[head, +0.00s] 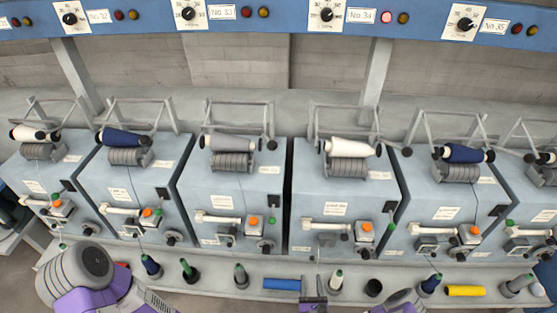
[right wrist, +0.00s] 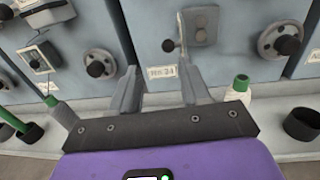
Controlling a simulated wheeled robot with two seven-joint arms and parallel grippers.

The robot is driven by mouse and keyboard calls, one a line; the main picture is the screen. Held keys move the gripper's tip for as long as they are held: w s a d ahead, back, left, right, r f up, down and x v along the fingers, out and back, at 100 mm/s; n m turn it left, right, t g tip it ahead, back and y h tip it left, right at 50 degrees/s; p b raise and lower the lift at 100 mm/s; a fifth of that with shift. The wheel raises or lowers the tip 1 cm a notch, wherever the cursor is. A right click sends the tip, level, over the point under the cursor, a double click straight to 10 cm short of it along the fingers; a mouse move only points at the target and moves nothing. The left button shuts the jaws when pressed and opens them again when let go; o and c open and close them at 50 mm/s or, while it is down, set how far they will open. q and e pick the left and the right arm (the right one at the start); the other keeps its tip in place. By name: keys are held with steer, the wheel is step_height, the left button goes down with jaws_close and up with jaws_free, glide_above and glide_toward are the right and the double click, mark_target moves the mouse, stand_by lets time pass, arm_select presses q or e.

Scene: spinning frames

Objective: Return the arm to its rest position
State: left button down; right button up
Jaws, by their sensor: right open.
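My right gripper (head: 314,292) is low in the middle of the head view, in front of the machine numbered 34 (head: 335,190). In the right wrist view the gripper (right wrist: 158,92) is open, its two grey fingers apart with nothing between them. The label "No 34" shows beyond the fingers. A white bobbin with a green top (head: 336,281) stands just right of the gripper; it also shows in the right wrist view (right wrist: 240,90), apart from the fingers. My left arm (head: 90,280) comes in at the lower left; its gripper does not show.
A row of blue machines stands behind a narrow ledge (head: 210,281) with several bobbins. A blue tube (head: 282,284) and a yellow tube (head: 465,291) lie on it. An empty dark cup (head: 374,287) is nearby. The red lamp (head: 387,17) by No 34 is lit.

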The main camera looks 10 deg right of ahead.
steer(key=s+a+r+n+g+y, duration=0.2)
steer(key=a+r+n+y, duration=0.3)
steer(key=a+y, duration=0.45)
steer(key=s+a+r+n+g+y, duration=0.1)
steer(key=a+r+n+g+y, duration=0.2)
steer(key=a+n+y, duration=0.6)
steer(key=s+a+n+g+y, duration=0.2)
steer(key=s+a+n+g, duration=0.2)
steer(key=s+n+g, duration=0.85)
steer(key=s+d+f+n+g+h+b, duration=0.1)
steer(key=s+d+f+n+g+h, duration=0.25)
steer(key=d+f+n+h, duration=0.55)
steer(key=w+d+r+t+h, duration=0.1)
steer(key=w+r+t+h, duration=0.2)
steer(key=w, duration=0.4)
steer(key=shift+r+n+t, duration=0.15)
steer(key=shift+n+t, duration=0.2)
steer(key=shift+t, duration=0.15)
